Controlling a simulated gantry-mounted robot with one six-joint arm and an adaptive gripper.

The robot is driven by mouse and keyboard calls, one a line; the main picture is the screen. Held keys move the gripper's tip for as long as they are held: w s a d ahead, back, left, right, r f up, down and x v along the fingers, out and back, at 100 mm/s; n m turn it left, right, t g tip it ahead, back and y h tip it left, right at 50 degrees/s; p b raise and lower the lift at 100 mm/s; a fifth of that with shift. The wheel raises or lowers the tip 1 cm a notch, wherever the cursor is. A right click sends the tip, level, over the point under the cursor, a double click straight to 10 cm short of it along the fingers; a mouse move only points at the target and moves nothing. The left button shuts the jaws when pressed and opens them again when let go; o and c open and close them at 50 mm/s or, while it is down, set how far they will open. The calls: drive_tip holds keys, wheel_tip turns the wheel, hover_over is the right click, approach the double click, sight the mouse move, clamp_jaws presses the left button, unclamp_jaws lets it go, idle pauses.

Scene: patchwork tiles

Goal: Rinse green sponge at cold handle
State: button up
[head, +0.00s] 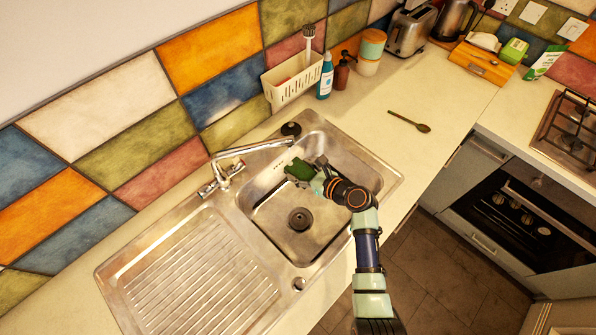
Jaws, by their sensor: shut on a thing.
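The green sponge (299,170) is held over the steel sink bowl (271,213), near its back edge. My gripper (311,176) is shut on the sponge; its fingers are small and partly hidden here. The chrome tap (222,175) stands at the back left of the bowl, with its spout reaching right towards the sponge, ending close to it. The tap's handles (207,189) are at its base; I cannot tell which is the cold one. No water stream can be made out.
A ribbed drainboard (195,275) lies left of the bowl. A white caddy (291,82) with a brush, a blue bottle (325,77) and a brown bottle (342,72) stand behind. A wooden spoon (408,121) lies on otherwise clear counter.

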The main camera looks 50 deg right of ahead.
drive_tip(key=shift+w+a, duration=0.3)
drive_tip(key=shift+p, duration=0.3)
drive_tip(key=shift+s+a+r+p, duration=0.2)
drive_tip(key=shift+s+p, duration=0.05)
drive_tip(key=shift+p, duration=0.1)
drive_tip(key=shift+s+a+p, duration=0.9)
drive_tip(key=shift+p, duration=0.1)
drive_tip(key=shift+s+a+f+p, duration=0.2)
drive_tip(key=shift+s+a+p, duration=1.25)
drive_tip(key=shift+s+a, duration=0.25)
